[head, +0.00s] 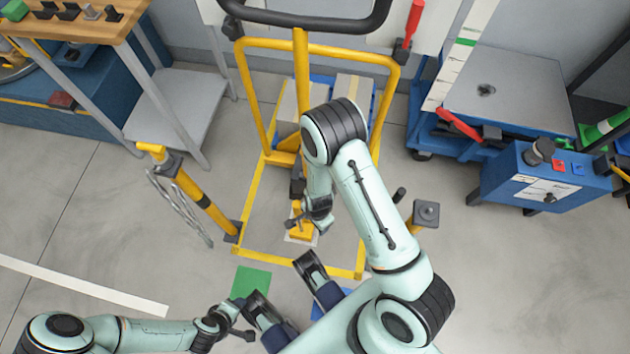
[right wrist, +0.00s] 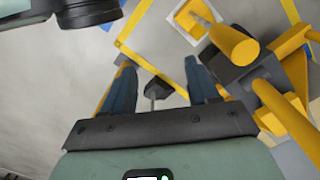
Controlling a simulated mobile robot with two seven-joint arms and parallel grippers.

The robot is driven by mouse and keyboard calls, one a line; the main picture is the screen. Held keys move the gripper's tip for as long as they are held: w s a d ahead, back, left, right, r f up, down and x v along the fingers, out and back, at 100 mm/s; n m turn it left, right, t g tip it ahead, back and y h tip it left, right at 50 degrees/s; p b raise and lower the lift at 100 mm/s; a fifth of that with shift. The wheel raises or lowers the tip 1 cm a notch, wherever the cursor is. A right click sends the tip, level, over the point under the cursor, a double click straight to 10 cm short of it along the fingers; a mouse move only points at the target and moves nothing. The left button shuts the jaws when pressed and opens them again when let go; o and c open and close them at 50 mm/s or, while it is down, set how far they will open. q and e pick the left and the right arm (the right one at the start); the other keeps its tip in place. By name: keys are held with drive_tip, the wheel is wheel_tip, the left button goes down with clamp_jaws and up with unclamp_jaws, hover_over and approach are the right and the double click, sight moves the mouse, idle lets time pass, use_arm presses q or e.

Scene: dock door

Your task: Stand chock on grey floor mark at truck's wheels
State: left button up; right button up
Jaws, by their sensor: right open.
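The yellow chock (head: 301,232) stands on the light grey floor mark (head: 290,238), inside the yellow floor outline, just in front of the truck's (head: 301,75) lower end. In the right wrist view the chock (right wrist: 196,14) sits on the pale mark (right wrist: 181,17), above and right of the fingers. My right gripper (head: 312,222) is close beside the chock; in its wrist view the fingers (right wrist: 163,78) are apart and the chock is not between them.
A green floor mark (head: 251,282) and a partly hidden blue one (head: 328,299) lie nearer me. A yellow post (head: 203,203) with a chain stands left. A blue box (head: 540,180) and a grey-topped cart (head: 510,85) stand right. The left floor is mostly clear.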

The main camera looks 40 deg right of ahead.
drive_tip(key=s+a+f+n+t+y, duration=0.1)
drive_tip(key=s+a+n, duration=0.4)
drive_tip(key=n, duration=0.8)
drive_tip(key=shift+s+f+t+y, duration=0.2)
drive_tip(key=shift+s+t+y, duration=0.2)
drive_tip(key=shift+s+y, duration=0.25)
drive_tip(key=shift+s+a, duration=0.1)
use_arm(q)
drive_tip(key=s+d+r+g+p, duration=0.1)
drive_tip(key=s+r+p, duration=0.1)
drive_tip(key=r+p, duration=0.6)
drive_tip(key=s+d+r+g+p, duration=0.1)
drive_tip(key=s+r+p, duration=0.1)
drive_tip(key=r+p, duration=0.7)
drive_tip(key=shift+s+d+r+m+g+h, duration=0.2)
drive_tip(key=shift+s+d+m+g+h, duration=0.1)
drive_tip(key=shift+s+h, duration=0.1)
use_arm(e)
drive_tip(key=s+a+r+g, duration=0.1)
drive_tip(key=s+r, duration=0.1)
drive_tip(key=r, duration=0.6)
drive_tip(key=s+a+r+g, duration=0.1)
drive_tip(key=s+r, duration=0.1)
drive_tip(key=r, duration=0.7)
drive_tip(key=shift+s+a+r+n+g+y, duration=0.2)
drive_tip(key=shift+s+a+n+g+y, duration=0.1)
drive_tip(key=shift+s+y, duration=0.05)
